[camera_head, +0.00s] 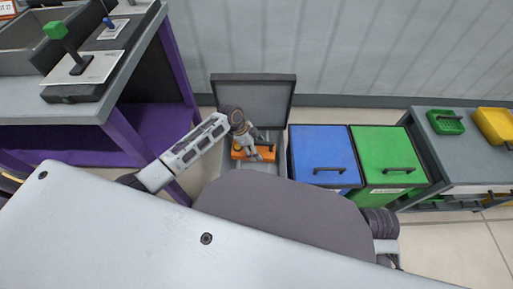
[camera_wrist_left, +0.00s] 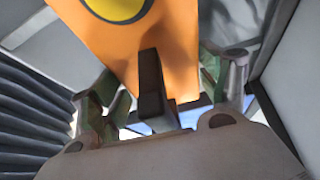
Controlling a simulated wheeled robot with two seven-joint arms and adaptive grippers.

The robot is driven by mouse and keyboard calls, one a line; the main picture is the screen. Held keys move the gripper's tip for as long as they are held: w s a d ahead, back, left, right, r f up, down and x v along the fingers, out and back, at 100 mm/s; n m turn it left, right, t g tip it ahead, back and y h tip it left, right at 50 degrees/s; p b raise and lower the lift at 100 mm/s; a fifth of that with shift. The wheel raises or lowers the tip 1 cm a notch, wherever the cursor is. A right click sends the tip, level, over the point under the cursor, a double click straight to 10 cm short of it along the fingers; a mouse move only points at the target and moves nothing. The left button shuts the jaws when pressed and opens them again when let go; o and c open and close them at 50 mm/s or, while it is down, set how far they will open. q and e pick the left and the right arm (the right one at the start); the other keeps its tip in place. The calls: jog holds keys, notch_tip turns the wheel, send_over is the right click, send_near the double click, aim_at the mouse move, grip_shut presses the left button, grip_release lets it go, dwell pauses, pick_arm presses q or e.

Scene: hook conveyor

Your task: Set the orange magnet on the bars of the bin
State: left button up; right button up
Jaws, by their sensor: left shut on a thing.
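The orange magnet (camera_head: 241,153) is at the opening of the grey bin (camera_head: 226,167), whose lid (camera_head: 265,103) stands open behind it. My left gripper (camera_head: 258,148) reaches down from above and is shut on the magnet. In the left wrist view the magnet (camera_wrist_left: 180,50) fills the upper middle, with a yellow disc at its top and a dark handle between the fingers of my left gripper (camera_wrist_left: 165,95). Grey bin walls flank it there. The bars cannot be made out clearly, and I cannot tell if the magnet touches them. My right gripper is not in view.
A blue bin (camera_head: 323,153) and a green bin (camera_head: 388,151), both closed, stand right of the grey bin. A grey table (camera_head: 478,155) with green and yellow trays is at far right. A purple-framed workbench (camera_head: 130,140) is close on the left.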

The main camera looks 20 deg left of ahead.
pick_arm(q)
jog(key=shift+w+f, duration=0.1)
dwell(0.8)
jog(key=o, duration=2)
jog(key=shift+s+f, duration=0.2)
jog(key=shift+v, duration=6.1)
jog(key=shift+w+d, duration=0.1)
jog(key=shift+w, duration=0.05)
